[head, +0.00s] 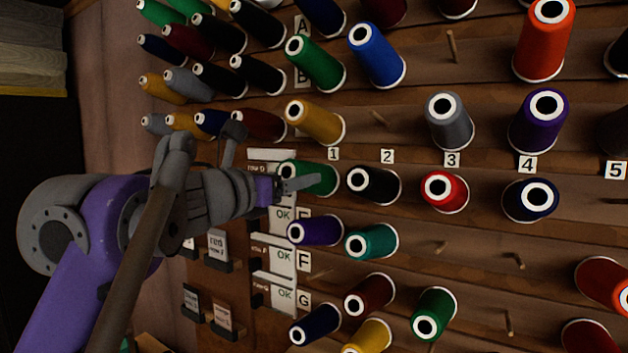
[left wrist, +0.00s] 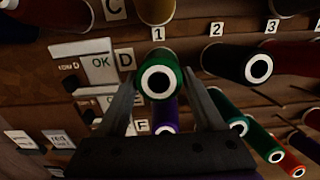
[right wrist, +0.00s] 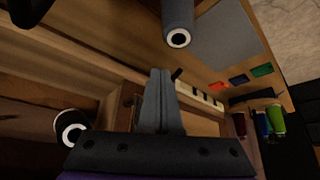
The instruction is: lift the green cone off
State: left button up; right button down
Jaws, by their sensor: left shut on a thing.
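A green cone (head: 322,178) is at row D, column 1 of the thread wall, with its narrow white-ringed end facing out. My left gripper (head: 298,184) reaches it from the left and is shut on it. In the left wrist view the green cone (left wrist: 160,80) sits between the two fingers of the left gripper (left wrist: 165,100), beside the D label. Its peg is hidden, and I cannot tell whether its base touches the wall. My right gripper (right wrist: 160,100) shows only in the right wrist view, with its fingers together and nothing between them.
A black cone (head: 372,185) is close on the right, a gold cone (head: 316,121) above, and a purple cone (head: 316,230) below. Label cards marked OK (head: 283,259) stand left of the columns. A grey-blue cone (right wrist: 178,20) is ahead of my right gripper.

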pick_arm(q)
jog(key=r+v, duration=0.2)
jog(key=v, duration=0.6)
jog(key=shift+s+a, duration=0.2)
jog(key=shift+s, duration=0.1)
pick_arm(e)
jog(key=shift+w+r, duration=0.25)
jog(key=shift+r, duration=0.15)
pick_arm(q)
jog(key=shift+f, duration=0.1)
jog(key=s+a+r, duration=0.1)
jog(key=s+a+r+p, duration=0.1)
jog(key=s+r, duration=0.1)
jog(key=shift+s+a, duration=0.15)
pick_arm(e)
jog(key=shift+w+r, duration=0.25)
jog(key=shift+r, duration=0.2)
pick_arm(q)
jog(key=shift+f, duration=0.1)
